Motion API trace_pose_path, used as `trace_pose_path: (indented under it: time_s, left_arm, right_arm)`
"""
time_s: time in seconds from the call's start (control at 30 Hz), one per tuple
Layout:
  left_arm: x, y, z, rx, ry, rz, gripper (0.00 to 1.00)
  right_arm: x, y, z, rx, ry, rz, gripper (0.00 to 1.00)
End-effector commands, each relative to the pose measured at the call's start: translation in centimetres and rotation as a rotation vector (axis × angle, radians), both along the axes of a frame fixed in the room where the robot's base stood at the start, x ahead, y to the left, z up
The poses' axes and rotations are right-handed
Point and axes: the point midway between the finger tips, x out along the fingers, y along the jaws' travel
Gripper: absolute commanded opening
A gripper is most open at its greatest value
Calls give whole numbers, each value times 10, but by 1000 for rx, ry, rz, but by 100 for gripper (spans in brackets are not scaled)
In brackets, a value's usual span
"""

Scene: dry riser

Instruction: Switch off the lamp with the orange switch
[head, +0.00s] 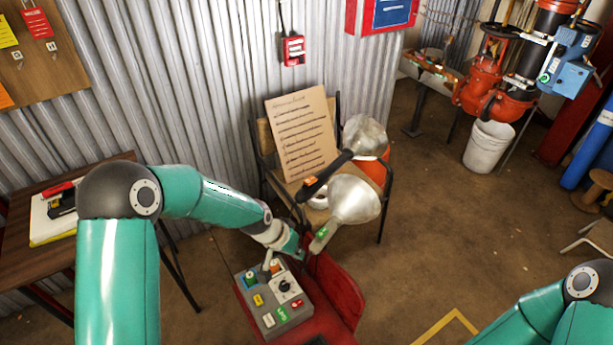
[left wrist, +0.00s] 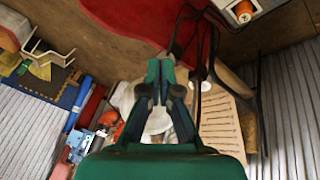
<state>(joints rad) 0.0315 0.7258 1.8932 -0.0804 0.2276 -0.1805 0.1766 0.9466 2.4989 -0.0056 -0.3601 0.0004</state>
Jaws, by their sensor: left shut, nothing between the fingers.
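One work lamp with a silver shade (head: 364,135) has a dark handle with an orange switch (head: 310,182). A second lamp, nearer, has a silver shade (head: 353,199) and a green switch (head: 322,233). Both are by the chair; I cannot tell whether either is lit. My left gripper (head: 299,251) is shut and empty, just below and left of the green-switch lamp's handle, apart from the orange switch. In the left wrist view the closed fingers (left wrist: 160,72) show in front of a pale lamp shade (left wrist: 158,120). My right gripper is outside the frames.
A chair (head: 262,135) holds a handwritten board (head: 302,132). A grey control box (head: 252,319) with coloured buttons lies below my left gripper. A wooden table (head: 115,166) stands left, against the corrugated wall. Brown floor (head: 430,220) is clear right of the chair.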

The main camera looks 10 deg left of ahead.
Motion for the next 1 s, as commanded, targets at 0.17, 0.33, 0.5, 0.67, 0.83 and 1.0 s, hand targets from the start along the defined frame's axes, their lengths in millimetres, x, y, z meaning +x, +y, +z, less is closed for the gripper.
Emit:
trace_pose_path:
  time_s: [0.17,0.33,0.5,0.67,0.83,1.0]
  left_arm:
    - [79,13,124,79,-176,-110,0]
    - [103,26,213,135,-269,-163,0]
    - [106,31,251,159,-302,-185,0]
    - [106,32,255,162,-303,-187,0]
    - [106,32,254,161,-303,-186,0]
    - [109,30,248,161,-302,-186,0]
  right_arm:
    - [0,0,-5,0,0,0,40]
    - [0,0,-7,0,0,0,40]
    - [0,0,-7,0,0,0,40]
    - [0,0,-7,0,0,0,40]
    - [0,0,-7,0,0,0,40]
    - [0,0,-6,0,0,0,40]
